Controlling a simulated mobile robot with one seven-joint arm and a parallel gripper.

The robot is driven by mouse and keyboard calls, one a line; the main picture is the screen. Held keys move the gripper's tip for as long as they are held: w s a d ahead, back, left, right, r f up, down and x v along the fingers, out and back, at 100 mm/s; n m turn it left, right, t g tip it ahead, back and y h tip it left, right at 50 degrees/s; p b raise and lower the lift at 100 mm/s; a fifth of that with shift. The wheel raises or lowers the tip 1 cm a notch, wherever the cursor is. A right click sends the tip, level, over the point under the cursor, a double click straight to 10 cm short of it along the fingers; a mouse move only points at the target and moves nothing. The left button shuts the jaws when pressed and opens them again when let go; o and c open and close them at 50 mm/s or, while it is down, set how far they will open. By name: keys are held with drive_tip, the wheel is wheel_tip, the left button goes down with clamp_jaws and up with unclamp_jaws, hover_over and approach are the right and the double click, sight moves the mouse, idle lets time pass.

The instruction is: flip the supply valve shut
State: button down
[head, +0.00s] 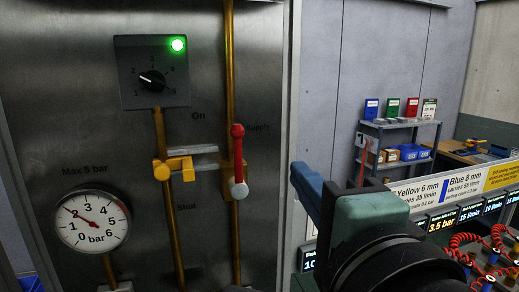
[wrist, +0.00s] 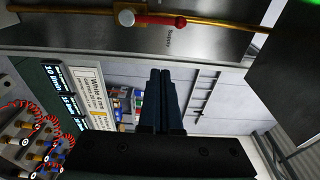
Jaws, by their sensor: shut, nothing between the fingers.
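The supply valve (head: 238,160) sits on the right-hand brass pipe of the steel panel, beside the label "Supply". Its red handle lies along the pipe, pointing up from a pale hub at the bottom. In the wrist view the red handle (wrist: 158,20) lies along the pipe near the top, pointing right from its hub. My gripper (head: 304,176) is to the right of the valve, apart from it. Its blue fingers (wrist: 160,73) are together and empty. "On" and "Shut" are printed on the panel to the left of the valve.
A regulator dial (head: 152,77) with a lit green lamp is above, a pressure gauge (head: 92,220) at lower left. Shelves (head: 400,140) and coiled red hoses (head: 470,243) are at right.

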sight(237, 162)
drive_tip(key=w+a+p, duration=0.5)
drive_tip(key=w, duration=0.3)
drive_tip(key=shift+p, duration=0.35)
drive_tip(key=shift+a, duration=0.15)
idle(0.4)
drive_tip(key=shift+n, duration=0.3)
drive_tip(key=shift+s+a+r, duration=0.1)
drive_tip(key=shift+s+a, duration=0.1)
